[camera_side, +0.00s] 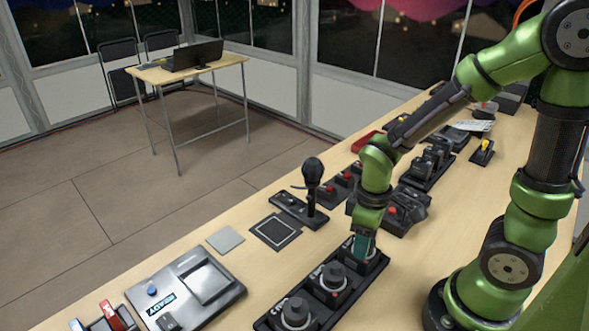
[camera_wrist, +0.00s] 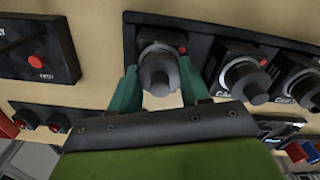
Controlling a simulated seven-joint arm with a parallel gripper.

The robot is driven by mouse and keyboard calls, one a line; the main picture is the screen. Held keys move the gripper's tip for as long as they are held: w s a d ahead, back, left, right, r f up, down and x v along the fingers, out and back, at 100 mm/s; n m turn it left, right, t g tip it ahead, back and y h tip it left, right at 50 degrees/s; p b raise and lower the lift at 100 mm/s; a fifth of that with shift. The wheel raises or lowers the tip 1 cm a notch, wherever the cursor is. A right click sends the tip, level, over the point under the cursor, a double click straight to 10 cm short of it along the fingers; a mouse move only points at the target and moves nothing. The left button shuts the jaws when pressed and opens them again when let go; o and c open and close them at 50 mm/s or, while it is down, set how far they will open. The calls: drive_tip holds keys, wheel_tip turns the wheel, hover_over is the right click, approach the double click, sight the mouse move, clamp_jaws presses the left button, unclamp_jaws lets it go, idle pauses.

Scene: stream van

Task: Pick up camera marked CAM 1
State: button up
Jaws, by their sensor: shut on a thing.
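A row of dark cameras with round grey lenses sits in a long black tray (camera_side: 383,262) near the front of the bench. My gripper (camera_side: 361,250) points down at the far end of this row. In the wrist view my teal fingers (camera_wrist: 158,74) are closed on both sides of the end camera (camera_wrist: 158,62). That held camera appears still in its tray slot. Its label is hidden, so I cannot read its number. A middle camera (camera_wrist: 242,76) and another end camera (camera_wrist: 302,80) show CAM labels with unclear numbers; they also show in the side view (camera_side: 333,281) (camera_side: 296,313).
A grey panel marked READY (camera_side: 185,293) lies at the front left. A black joystick unit (camera_side: 312,190) stands behind the tray, next to a black square pad (camera_side: 275,231). Red-button boxes (camera_side: 345,180) and other gear crowd the far bench. Bare wood lies right of the tray.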

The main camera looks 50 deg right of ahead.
clamp_jaws()
drive_tip(key=shift+r, duration=0.1)
